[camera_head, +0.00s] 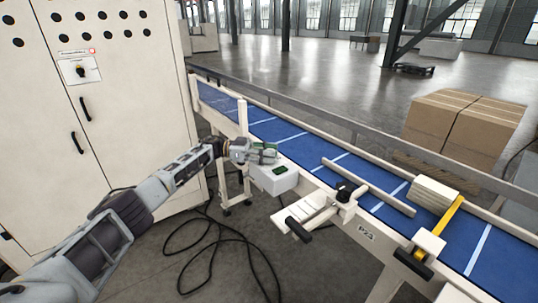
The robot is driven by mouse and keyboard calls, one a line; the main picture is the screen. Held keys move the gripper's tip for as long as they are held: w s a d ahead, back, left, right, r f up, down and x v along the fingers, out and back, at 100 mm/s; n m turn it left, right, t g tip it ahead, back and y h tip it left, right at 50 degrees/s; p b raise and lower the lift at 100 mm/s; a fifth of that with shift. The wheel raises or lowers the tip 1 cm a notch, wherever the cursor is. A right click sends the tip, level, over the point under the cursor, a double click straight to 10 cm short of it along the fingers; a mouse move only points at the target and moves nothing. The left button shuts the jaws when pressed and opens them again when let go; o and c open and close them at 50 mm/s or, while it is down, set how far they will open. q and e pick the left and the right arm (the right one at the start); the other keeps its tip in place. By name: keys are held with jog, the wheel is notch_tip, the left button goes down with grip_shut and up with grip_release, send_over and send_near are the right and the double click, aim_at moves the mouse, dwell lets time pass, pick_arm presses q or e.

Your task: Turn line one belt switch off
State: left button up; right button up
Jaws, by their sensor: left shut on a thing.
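A white switch box (272,182) is mounted on the near side of the blue belt line. A small dark green panel (280,170) shows on its top. My left gripper (264,153) reaches in from the left and is at the far upper edge of this box. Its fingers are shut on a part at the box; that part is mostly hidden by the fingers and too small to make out. The box's switch position cannot be read. My right gripper is not in view.
The blue conveyor belt (335,160) runs from the back left to the front right, with rails and a crossbar above it. A white cabinet (120,130) with a knob stands at left. Cartons (465,125) are behind the belt. Black cables (215,240) lie on the floor.

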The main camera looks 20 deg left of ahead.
pick_arm(q)
jog(key=shift+r, duration=0.1)
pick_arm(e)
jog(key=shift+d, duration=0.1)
pick_arm(q)
jog(key=o, duration=1)
jog(key=shift+o, duration=0.3)
jog(key=shift+a, duration=0.5)
jog(key=s+a, duration=0.1)
jog(key=a, duration=1)
jog(key=shift+s, duration=0.1)
